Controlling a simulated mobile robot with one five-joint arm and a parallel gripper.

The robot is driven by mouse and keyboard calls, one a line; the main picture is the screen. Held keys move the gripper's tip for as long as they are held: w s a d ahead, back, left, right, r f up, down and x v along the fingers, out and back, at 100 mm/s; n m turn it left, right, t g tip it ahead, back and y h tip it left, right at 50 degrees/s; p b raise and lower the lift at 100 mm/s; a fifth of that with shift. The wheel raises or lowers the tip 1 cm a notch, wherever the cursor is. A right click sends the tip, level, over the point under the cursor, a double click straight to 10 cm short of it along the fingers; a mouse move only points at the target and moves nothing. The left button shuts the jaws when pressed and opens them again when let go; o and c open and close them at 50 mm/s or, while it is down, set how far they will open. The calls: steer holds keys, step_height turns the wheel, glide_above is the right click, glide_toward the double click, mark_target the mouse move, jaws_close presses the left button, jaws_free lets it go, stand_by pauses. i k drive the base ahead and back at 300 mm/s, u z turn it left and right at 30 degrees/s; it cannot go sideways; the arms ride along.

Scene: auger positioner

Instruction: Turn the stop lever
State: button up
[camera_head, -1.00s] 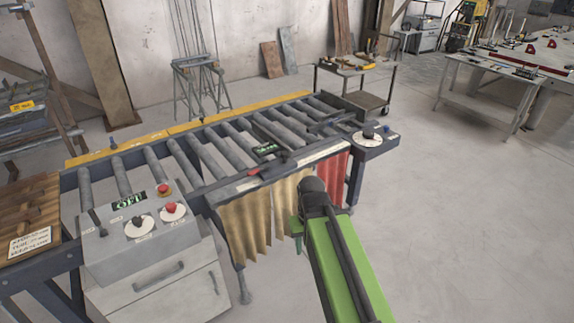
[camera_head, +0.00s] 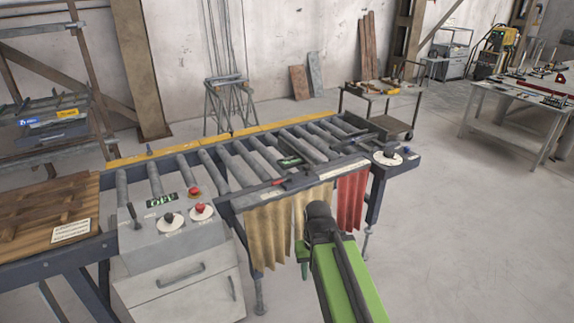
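The roller table (camera_head: 250,207) stands in front of me, with rollers and a yellow back rail. Several controls could be the stop lever, and I cannot tell which it is. A grey upright lever (camera_head: 134,215) stands at the left of the control box (camera_head: 165,250). A black knob (camera_head: 168,218) and a red knob (camera_head: 201,209) sit on white dials beside it. A red-handled piece (camera_head: 275,183) lies along the front rail, and a black knob (camera_head: 388,154) sits on a white dial at the right end. My green arm reaches toward the table's front; my gripper is hidden beyond it.
Tan curtains (camera_head: 268,232) and a red curtain (camera_head: 352,203) hang below the front rail. A wooden board (camera_head: 50,210) lies at the left. A small cart (camera_head: 380,100) and a workbench (camera_head: 512,110) stand farther back. The floor (camera_head: 470,240) at the right is clear.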

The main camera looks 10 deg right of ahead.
mark_target(289, 178)
steer(key=i, duration=0.75)
steer(key=u, duration=2)
steer(key=k, duration=1.05)
steer(key=z, duration=0.6)
steer(key=i, duration=1.15)
steer(key=u, duration=0.1)
